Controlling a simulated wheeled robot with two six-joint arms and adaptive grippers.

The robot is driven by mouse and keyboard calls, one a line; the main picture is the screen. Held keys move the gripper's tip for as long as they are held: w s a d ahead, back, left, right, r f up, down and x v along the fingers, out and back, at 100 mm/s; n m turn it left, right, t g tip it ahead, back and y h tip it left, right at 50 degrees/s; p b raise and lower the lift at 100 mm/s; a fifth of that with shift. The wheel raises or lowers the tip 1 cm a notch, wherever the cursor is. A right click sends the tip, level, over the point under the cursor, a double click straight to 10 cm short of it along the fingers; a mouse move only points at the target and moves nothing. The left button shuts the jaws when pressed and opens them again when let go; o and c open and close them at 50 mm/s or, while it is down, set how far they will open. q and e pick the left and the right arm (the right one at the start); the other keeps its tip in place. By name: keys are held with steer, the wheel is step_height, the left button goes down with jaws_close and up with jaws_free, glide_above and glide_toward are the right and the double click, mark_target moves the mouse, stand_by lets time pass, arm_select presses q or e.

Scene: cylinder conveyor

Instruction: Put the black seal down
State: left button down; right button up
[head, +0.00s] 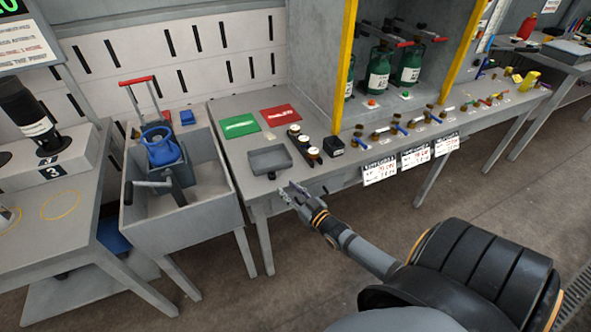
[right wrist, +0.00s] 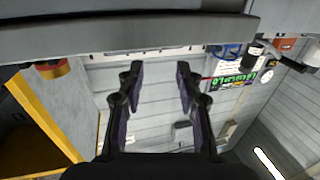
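My right gripper (head: 291,191) is at the front edge of the middle grey table (head: 235,168), just in front of a small grey tray (head: 270,161). In the right wrist view, the right gripper's two fingers (right wrist: 158,76) stand apart with nothing visible between them. I cannot make out a black seal in either view. The tray looks empty at this size. My left gripper is not in view.
Right of the tray are a black rack of white-topped jars (head: 313,154) and a black box (head: 333,146). Green (head: 240,125) and red (head: 281,115) sheets lie behind. Valves line the right bench.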

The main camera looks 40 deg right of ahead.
steer(key=s, duration=0.4)
steer(key=s+d+f+g+h, duration=0.1)
steer(key=s+f+g, duration=0.15)
steer(key=f, duration=0.55)
steer(key=s+d+f+g+h, duration=0.15)
steer(key=s+f, duration=0.25)
steer(key=f, duration=0.5)
steer(key=s+a+f+g, duration=0.2)
steer(key=s+f+g, duration=0.2)
steer(key=s+f, duration=0.5)
steer(key=s+a+f+g, duration=0.3)
steer(key=s+f+g, duration=0.1)
steer(key=s+f, duration=0.5)
steer(key=shift+s+f+g+y, duration=0.35)
steer(key=shift+f+g, duration=0.05)
steer(key=shift+f, duration=0.4)
steer(key=shift+o, duration=0.4)
steer(key=s+a+f+g, duration=0.2)
steer(key=s, duration=0.4)
steer(key=s+a+f+g, duration=0.2)
steer(key=s+a+f, duration=0.1)
steer(key=s, duration=0.3)
steer(key=shift+s+y, duration=0.3)
steer(key=shift+s, duration=0.1)
steer(key=shift+a, duration=0.1)
steer(key=shift+w+r+p, duration=0.1)
steer(key=shift+p, duration=0.2)
